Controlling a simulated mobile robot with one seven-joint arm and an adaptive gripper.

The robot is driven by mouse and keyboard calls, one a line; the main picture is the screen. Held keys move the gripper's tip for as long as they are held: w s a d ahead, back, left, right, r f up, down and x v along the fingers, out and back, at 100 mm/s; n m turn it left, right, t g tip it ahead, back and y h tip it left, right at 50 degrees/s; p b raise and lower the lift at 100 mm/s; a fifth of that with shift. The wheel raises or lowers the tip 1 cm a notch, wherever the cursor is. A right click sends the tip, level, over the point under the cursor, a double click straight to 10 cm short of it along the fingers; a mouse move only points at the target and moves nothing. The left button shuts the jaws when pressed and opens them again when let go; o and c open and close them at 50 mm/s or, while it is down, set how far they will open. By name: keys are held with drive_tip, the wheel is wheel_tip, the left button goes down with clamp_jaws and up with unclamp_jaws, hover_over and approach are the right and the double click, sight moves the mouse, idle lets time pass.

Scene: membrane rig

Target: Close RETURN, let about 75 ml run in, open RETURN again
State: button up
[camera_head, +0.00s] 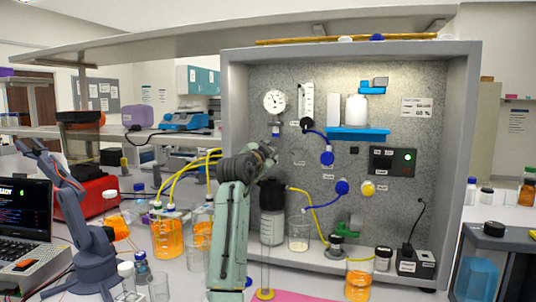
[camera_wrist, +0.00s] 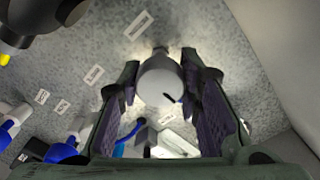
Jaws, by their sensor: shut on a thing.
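My gripper (camera_head: 266,152) is at the left part of the grey speckled panel, and my arm covers much of that part. In the wrist view my gripper (camera_wrist: 160,62) has its two fingers on either side of a pale round knob (camera_wrist: 158,82) and is shut on it. I cannot read a label that marks this knob as RETURN, and I cannot tell its turned position. A clear graduated vessel (camera_head: 272,228) with a black top stands below my gripper. A clear beaker (camera_head: 298,235) stands to its right. I cannot read any level in ml.
Blue valve handles (camera_head: 327,157) and a yellow knob (camera_head: 368,188) sit on the panel to the right. Yellow tubes run to a bottle of orange liquid (camera_head: 167,240). A second orange-filled vessel (camera_head: 359,280) stands at the front. A box with a green light (camera_head: 407,157) is at right.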

drive_tip(key=shift+m, duration=0.3)
drive_tip(key=o, duration=1.2)
wheel_tip(320, 180, up, 10)
idle(0.3)
